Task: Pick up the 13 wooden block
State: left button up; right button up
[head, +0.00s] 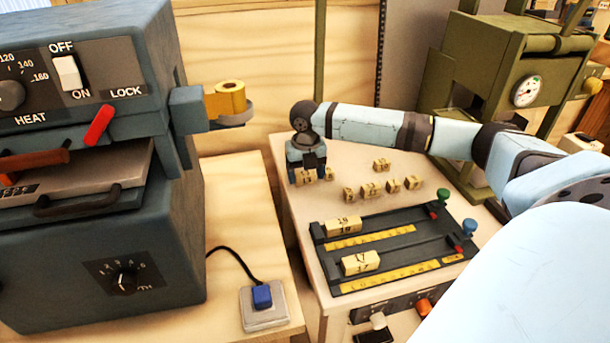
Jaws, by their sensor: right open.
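Several small wooden blocks with dark numbers stand on the pale table, such as one block (372,189) in the middle of the group. Their numbers are too small for me to read surely, so I cannot tell which one is 13. My right gripper (307,174) points down at the far left of the group, jaws open. One wooden block (305,179) shows between or just in front of its fingers; I cannot tell whether they touch it. Another block (329,174) stands close to its right. My left gripper is not in view.
A dark rail tray (400,237) with yellow rulers holds two larger numbered blocks (343,226) in front of the group. A grey heat machine (170,235) stands at left, with a gold foil roll (229,98) on its side. A green press (470,80) stands behind at right.

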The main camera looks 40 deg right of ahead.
jog(key=shift+f, duration=0.45)
jog(key=c, duration=0.7)
jog(key=shift+r, duration=0.1)
